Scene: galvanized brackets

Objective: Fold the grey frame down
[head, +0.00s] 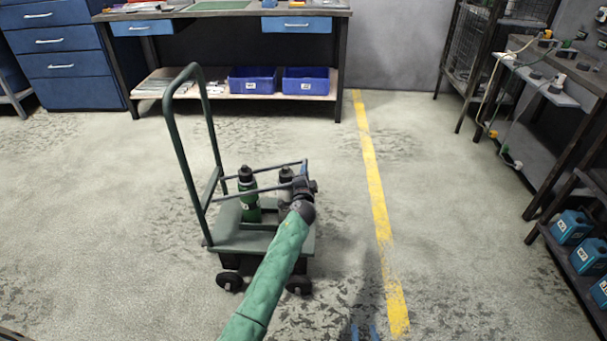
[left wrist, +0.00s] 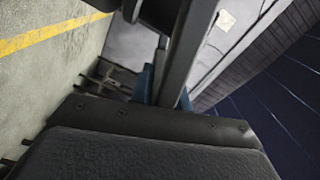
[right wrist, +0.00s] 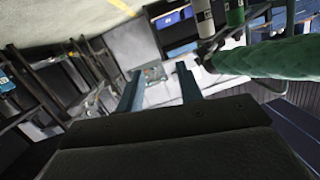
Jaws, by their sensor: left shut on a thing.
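The grey frame (head: 262,189) is a pair of thin bars reaching right from the upright handle of a green trolley (head: 228,240), roughly level above its deck. My left gripper (head: 303,184) is shut on the frame's right end. In the left wrist view the grey bar (left wrist: 182,55) runs down to the blue fingers. A green bottle (head: 249,195) and a grey bottle (head: 286,186) stand on the deck by the bars; my left arm hides part of the deck. My right gripper (head: 363,332) is open and empty, low at the bottom edge of the head view.
A workbench (head: 240,13) with two blue bins (head: 252,80) on its lower shelf stands at the back. A shelf with blue containers (head: 572,228) is at the right. A yellow line (head: 375,200) crosses the floor right of the trolley. The floor around it is clear.

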